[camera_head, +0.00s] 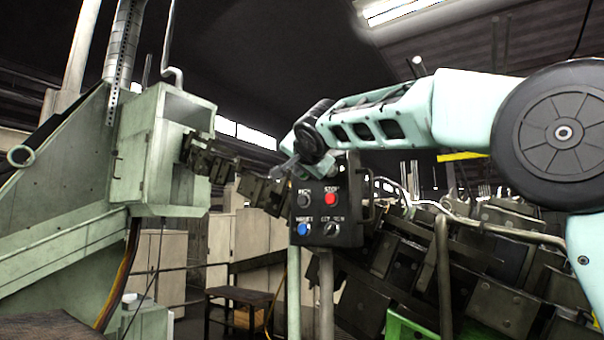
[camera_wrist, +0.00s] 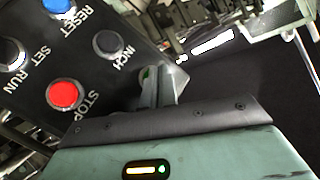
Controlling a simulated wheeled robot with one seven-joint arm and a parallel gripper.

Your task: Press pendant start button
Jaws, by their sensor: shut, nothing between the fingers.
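The dark pendant box (camera_head: 345,232) stands on posts in the middle of the head view. It carries a grey INCH button (camera_head: 303,200), a red STOP button (camera_head: 330,198), a blue RESET button (camera_head: 303,229) and a SET/RUN selector (camera_head: 331,229). My gripper (camera_head: 284,171) is at the upper left of the panel face. In the wrist view my gripper (camera_wrist: 160,76) is shut and empty, beyond the INCH button. A green sliver (camera_wrist: 146,73) shows beside the fingers; it looks like a button edge, mostly hidden. No START label shows, and contact cannot be told.
A pale green machine cabinet (camera_head: 150,150) stands at the left. Dark machine blocks (camera_head: 400,270) and a bent pipe (camera_head: 443,265) crowd the right behind the pendant. A handle (camera_head: 370,190) sticks out from the pendant's right side. A small table (camera_head: 238,294) stands low behind.

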